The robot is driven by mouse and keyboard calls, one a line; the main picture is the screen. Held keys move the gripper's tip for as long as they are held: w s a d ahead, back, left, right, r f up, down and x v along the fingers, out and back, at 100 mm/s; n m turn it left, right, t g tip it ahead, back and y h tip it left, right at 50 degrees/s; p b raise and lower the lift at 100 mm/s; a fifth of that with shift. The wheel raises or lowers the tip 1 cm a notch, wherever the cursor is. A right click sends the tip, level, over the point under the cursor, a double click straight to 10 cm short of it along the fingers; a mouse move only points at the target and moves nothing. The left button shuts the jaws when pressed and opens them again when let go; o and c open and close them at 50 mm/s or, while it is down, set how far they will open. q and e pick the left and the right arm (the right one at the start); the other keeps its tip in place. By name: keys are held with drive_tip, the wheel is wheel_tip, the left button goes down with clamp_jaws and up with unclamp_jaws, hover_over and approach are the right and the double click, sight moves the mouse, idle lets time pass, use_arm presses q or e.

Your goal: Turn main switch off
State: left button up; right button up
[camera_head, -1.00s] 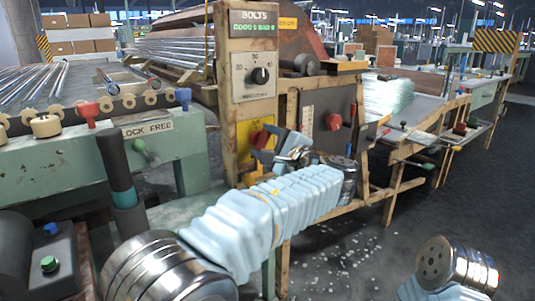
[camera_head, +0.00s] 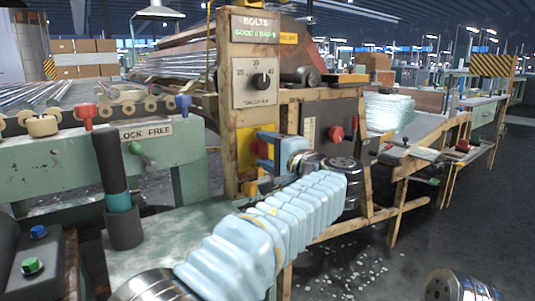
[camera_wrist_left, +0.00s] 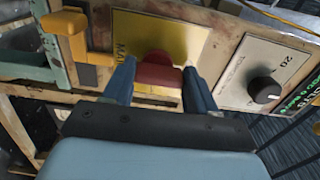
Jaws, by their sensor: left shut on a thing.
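The main switch is a red knob (camera_wrist_left: 157,72) on a yellow plate (camera_wrist_left: 190,40) fixed to a worn wooden post. In the left wrist view my left gripper (camera_wrist_left: 160,82) has its two blue fingers on either side of the knob, shut on it.
A black dial (camera_head: 261,81) sits above on the same post. A second red knob (camera_head: 337,133) is on a grey box to the right. A green bench (camera_head: 90,165) with a "LOCK FREE" label stands left. A yellow handle (camera_wrist_left: 70,30) is near the gripper in the wrist view.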

use_arm(q)
drive_tip(key=shift+f, duration=0.1)
drive_tip(key=o, duration=1.1)
drive_tip(key=shift+c, duration=0.2)
drive_tip(key=shift+s, duration=0.1)
drive_tip(key=v, duration=1.3)
drive_tip(key=shift+s+d, duration=0.25)
drive_tip(key=shift+s, duration=0.05)
